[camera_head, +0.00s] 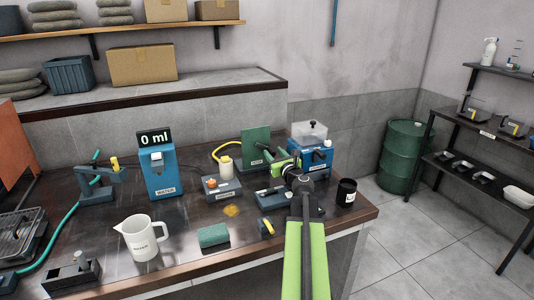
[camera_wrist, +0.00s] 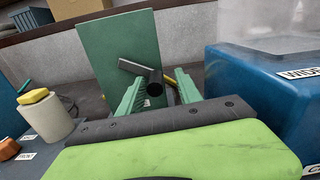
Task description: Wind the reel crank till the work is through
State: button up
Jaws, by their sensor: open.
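An upright green panel (camera_head: 256,142) stands on the bench near its back right, and it fills the middle of the wrist view (camera_wrist: 122,45). In front of it in the wrist view is a crank with a grey arm (camera_wrist: 132,67) and a round black handle (camera_wrist: 155,83) that points toward me. My gripper (camera_head: 268,157) is open in front of the panel. In the wrist view its two green ribbed fingers (camera_wrist: 158,88) stand on either side of the black handle, with a gap showing. I cannot tell how deep the handle sits between them. The reel itself is not clearly visible.
A blue machine with a clear cover (camera_head: 311,150) stands close on the right. A small yellow-topped bottle (camera_head: 226,167) on a grey base is at the left. A black cup (camera_head: 346,192), a white jug (camera_head: 140,236) and a blue dispenser reading 0 ml (camera_head: 160,172) also stand on the bench.

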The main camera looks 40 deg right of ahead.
jog(key=shift+a, duration=0.1)
jog(key=shift+c, duration=0.2)
jog(key=shift+w+a, duration=0.15)
grip_shut()
jog(key=shift+d, duration=0.4)
jog(key=shift+a, duration=0.3)
jog(key=shift+f, duration=0.1)
jog(key=shift+a, duration=0.1)
jog(key=shift+w+f+m, duration=0.1)
jog(key=shift+f+m, duration=0.1)
jog(key=shift+m, duration=0.1)
jog(key=shift+w+a+f+m+b, duration=0.1)
jog(key=shift+a+f+m+b, duration=0.3)
jog(key=shift+m+b, duration=0.45)
jog(key=shift+w+a+f+m, duration=0.15)
jog(key=shift+a+f+m, duration=0.1)
jog(key=shift+m, duration=0.7)
jog(key=shift+w+a+f+m, duration=0.15)
jog(key=shift+a+m, duration=0.1)
jog(key=shift+m, duration=0.65)
